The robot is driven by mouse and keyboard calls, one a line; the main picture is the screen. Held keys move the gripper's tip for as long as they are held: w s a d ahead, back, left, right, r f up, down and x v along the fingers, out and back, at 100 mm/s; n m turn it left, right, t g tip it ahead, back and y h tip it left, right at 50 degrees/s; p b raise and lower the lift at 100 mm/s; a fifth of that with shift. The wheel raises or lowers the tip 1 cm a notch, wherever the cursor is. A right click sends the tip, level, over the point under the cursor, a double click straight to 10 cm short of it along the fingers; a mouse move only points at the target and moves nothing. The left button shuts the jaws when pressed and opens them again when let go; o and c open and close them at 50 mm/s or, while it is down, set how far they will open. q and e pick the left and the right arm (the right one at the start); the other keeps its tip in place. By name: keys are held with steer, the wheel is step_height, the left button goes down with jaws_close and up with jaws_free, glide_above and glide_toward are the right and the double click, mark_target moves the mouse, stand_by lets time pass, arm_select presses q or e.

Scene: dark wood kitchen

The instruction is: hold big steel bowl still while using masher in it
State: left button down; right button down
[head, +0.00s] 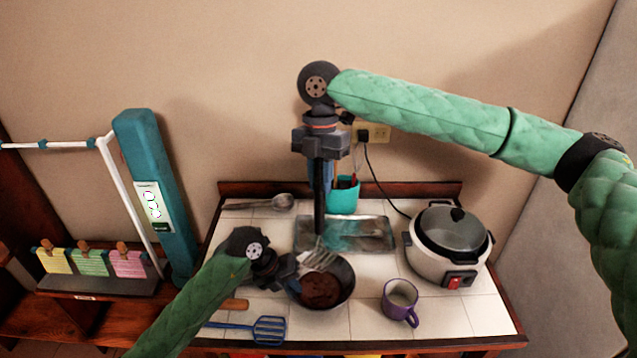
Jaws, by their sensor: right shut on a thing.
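The big steel bowl (346,291) stands on the white tiled top near its front, with a dark brown mass inside. My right gripper (320,150) is shut on the upper end of the masher (319,205), whose dark handle hangs upright. The masher's metal head (318,258) shows at the bowl's back rim; whether it touches the bowl or its contents I cannot tell. My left gripper (285,272) is at the bowl's left rim. Its fingers are dark and partly hidden, so I cannot tell whether they grip the rim.
A metal tray (372,235) lies behind the bowl, with a teal utensil cup (344,195) behind it. A rice cooker (447,245) stands at right, a purple mug (400,302) at front right. A blue slotted turner (268,330) lies front left, a ladle (283,202) back left.

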steer(key=w+x, duration=0.2)
steer(key=x, duration=0.8)
steer(key=shift+w+f, duration=0.3)
steer(key=shift+f, duration=0.4)
steer(key=shift+x, duration=0.75)
stand_by(1.1)
steer(key=shift+v, duration=1.45)
steer(key=shift+w+x, duration=0.1)
steer(key=shift+x, duration=0.7)
steer(key=shift+w+x, duration=0.15)
steer(key=shift+x, duration=0.65)
steer(key=shift+r, duration=0.1)
steer(key=v, duration=0.3)
steer(key=shift+s, duration=0.4)
steer(key=shift+f, duration=0.35)
